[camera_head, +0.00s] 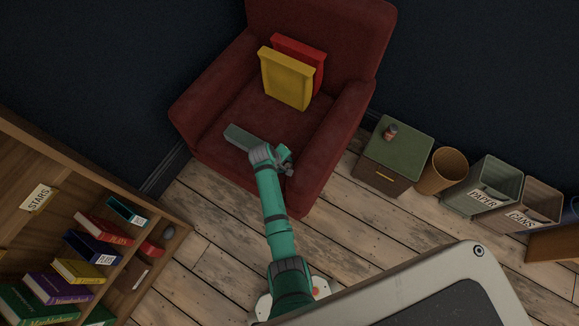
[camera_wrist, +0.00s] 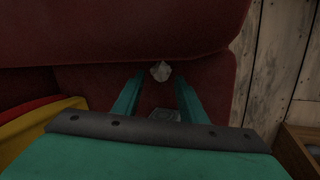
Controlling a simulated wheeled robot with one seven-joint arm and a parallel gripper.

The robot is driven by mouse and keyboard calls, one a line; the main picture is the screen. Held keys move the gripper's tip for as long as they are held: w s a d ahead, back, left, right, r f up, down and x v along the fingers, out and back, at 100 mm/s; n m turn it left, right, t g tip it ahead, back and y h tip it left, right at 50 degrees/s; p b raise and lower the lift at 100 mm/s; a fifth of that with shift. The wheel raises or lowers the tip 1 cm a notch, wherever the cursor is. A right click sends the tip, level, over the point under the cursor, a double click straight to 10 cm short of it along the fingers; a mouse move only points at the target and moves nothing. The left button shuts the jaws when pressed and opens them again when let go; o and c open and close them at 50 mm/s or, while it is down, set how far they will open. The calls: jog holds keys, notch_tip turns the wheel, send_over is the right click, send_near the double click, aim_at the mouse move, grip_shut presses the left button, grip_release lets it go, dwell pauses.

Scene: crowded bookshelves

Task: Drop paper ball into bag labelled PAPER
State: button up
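The crumpled whitish paper ball (camera_wrist: 160,71) lies on the dark red armchair seat, close to the armrest, in the wrist view. My gripper (camera_wrist: 158,78) is open, with one teal finger on each side just short of the ball. Nothing visible is held, and contact with the ball cannot be told. In the head view my gripper (camera_head: 287,165) is over the right part of the seat, and I cannot make out the ball there. The grey-green bag labelled PAPER (camera_head: 468,197) stands open on the floor at the right, apart from my gripper.
The armchair's right armrest (camera_head: 334,135) rises beside my gripper. A yellow cushion (camera_head: 286,78) and a red one (camera_head: 312,56) lean on the backrest. A green-topped cabinet (camera_head: 402,143), a round bin (camera_head: 443,171) and the CANS bag (camera_head: 520,217) line the wall. A bookshelf (camera_head: 165,212) is left.

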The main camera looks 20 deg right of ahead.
jog(key=shift+x, duration=2.5)
jog(key=shift+a, duration=0.2)
jog(key=c, duration=0.9)
notch_tip(320, 180, up, 18)
jog(key=s+a+m, duration=0.1)
jog(key=a, duration=0.4)
jog(key=s+a+f+m+g, duration=0.1)
jog(key=a+m, duration=0.1)
jog(key=a, duration=0.4)
jog(key=s+a+f+m, duration=0.1)
jog(key=a, duration=0.5)
jog(key=shift+s+m+g, duration=0.1)
jog(key=shift+m+g, duration=0.3)
